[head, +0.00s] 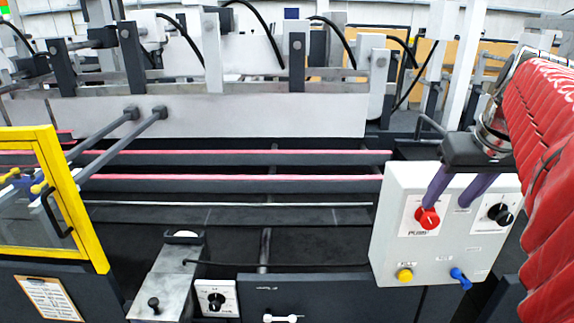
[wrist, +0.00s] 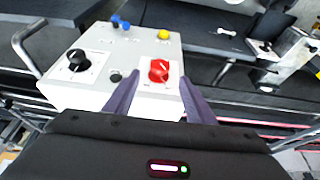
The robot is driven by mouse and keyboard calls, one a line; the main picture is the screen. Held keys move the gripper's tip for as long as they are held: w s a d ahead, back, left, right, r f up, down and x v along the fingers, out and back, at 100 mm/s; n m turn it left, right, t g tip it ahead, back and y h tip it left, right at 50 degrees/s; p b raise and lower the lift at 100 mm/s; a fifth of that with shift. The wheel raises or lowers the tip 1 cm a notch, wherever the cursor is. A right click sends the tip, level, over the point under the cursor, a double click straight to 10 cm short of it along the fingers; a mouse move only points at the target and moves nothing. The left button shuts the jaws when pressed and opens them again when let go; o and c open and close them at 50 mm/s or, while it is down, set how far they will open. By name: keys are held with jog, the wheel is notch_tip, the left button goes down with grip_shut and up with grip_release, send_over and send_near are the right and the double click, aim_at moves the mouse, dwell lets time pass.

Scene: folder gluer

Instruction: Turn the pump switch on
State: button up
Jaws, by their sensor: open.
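The red knob (head: 427,219), with a label beneath it that seems to read PUMP, is on the left of a light grey control box (head: 385,240). In the wrist view the red knob (wrist: 158,71) appears upside down, on the box's face. My gripper (head: 449,203) is open, with two purple fingers pointing down at the box. In the wrist view my gripper (wrist: 158,84) has its fingers either side of the red knob, with gaps. In the head view the left finger overlaps the knob's top. I cannot tell whether it touches.
A black knob (head: 499,214) sits right of the red one. A yellow button (head: 404,275) and a blue switch (head: 460,278) are lower on the box. A yellow-framed guard (head: 88,228) stands far left. Another black knob (head: 216,300) is on a small panel.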

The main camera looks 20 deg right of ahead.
aim_at(435, 217)
jog(key=x, duration=0.7)
jog(key=shift+w+f, duration=0.1)
jog(key=shift+f, duration=0.3)
jog(key=c, duration=0.9)
jog(key=shift+d, duration=0.3)
jog(key=shift+c, duration=0.6)
jog(key=shift+a, duration=0.1)
